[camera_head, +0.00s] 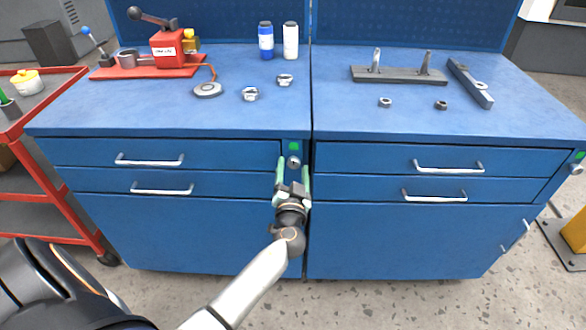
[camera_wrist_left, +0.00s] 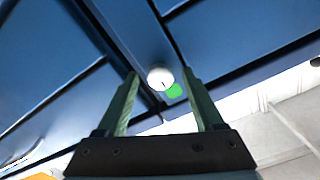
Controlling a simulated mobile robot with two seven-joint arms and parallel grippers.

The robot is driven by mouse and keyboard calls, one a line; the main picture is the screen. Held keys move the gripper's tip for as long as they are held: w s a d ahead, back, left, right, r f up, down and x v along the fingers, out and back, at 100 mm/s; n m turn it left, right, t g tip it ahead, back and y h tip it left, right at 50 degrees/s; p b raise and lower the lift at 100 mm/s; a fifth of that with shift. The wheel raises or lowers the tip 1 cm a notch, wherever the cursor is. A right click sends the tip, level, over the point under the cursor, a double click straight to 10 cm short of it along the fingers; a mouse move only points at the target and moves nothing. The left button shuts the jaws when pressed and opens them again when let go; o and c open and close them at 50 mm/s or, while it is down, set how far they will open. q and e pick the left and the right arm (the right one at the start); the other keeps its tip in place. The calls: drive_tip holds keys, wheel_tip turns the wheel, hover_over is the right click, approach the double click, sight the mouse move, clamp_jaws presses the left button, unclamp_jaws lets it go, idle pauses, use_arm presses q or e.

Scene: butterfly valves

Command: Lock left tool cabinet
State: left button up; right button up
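The left tool cabinet (camera_head: 190,225) is blue with two drawers, both closed. Its lock (camera_head: 294,161) is a round silver knob at the top right of its front, with a green mark (camera_head: 294,147) just above it. My left gripper (camera_head: 293,168) is open, with green fingers, in front of and slightly below the lock. In the left wrist view the lock (camera_wrist_left: 160,78) shows between the two open fingertips (camera_wrist_left: 160,78), apart from them, with a slot visible. The green mark (camera_wrist_left: 174,91) is beside it. My right gripper is in neither view.
The right cabinet (camera_head: 400,240) stands beside the left one, with its own lock (camera_head: 577,168) at the far right. A red cart (camera_head: 50,215) is at the left. Tools, nuts and two bottles sit on the worktops. The floor in front is clear.

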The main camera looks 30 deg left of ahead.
use_arm(q)
clamp_jaws()
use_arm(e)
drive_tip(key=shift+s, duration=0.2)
